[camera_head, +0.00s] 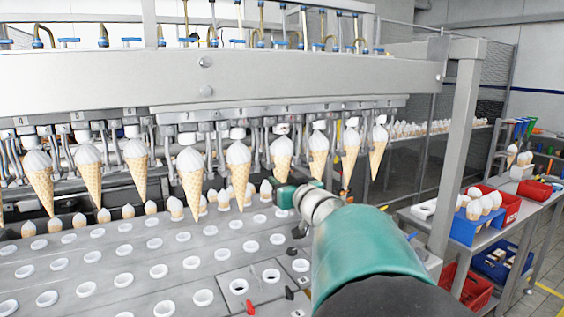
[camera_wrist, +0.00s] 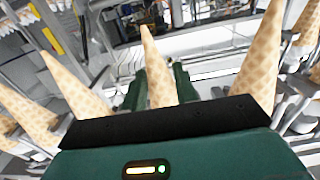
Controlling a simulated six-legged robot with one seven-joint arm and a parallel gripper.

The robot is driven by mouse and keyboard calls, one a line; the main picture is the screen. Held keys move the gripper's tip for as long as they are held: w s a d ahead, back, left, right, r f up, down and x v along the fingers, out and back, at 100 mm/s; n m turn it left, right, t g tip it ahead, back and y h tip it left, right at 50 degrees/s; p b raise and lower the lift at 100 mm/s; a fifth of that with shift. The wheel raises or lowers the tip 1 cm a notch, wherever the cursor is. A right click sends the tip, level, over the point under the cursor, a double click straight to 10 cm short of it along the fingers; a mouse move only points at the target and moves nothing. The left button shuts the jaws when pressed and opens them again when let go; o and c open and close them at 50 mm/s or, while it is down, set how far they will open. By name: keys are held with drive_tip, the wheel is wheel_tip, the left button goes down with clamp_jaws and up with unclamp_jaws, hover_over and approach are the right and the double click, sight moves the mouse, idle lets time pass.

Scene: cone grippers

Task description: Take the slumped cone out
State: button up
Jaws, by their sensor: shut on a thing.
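A row of ice cream cones with white tops hangs from the machine's numbered holders in the head view. My gripper (camera_head: 284,196) is at the lower end of one cone (camera_head: 282,153) in the middle of this row. In the wrist view my green fingers (camera_wrist: 158,90) are closed on either side of a cone (camera_wrist: 155,62), whose narrow tip shows between and beyond them. The cone still sits in line with its neighbours, under the holder. Its contact with the fingers is partly hidden. I cannot clearly tell a slump in its top from these views.
Neighbouring cones (camera_head: 238,163) hang close on both sides, also in the wrist view (camera_wrist: 262,62). Below is a metal plate (camera_head: 150,256) with rows of white-rimmed holes. A blue crate (camera_head: 468,228) with cones and a red bin (camera_head: 507,206) stand on the right-hand table.

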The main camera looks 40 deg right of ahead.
drive_tip(key=shift+r, duration=0.3)
drive_tip(key=shift+s, duration=0.1)
drive_tip(key=v, duration=0.8)
idle(1.3)
drive_tip(key=shift+s, duration=0.2)
idle(0.4)
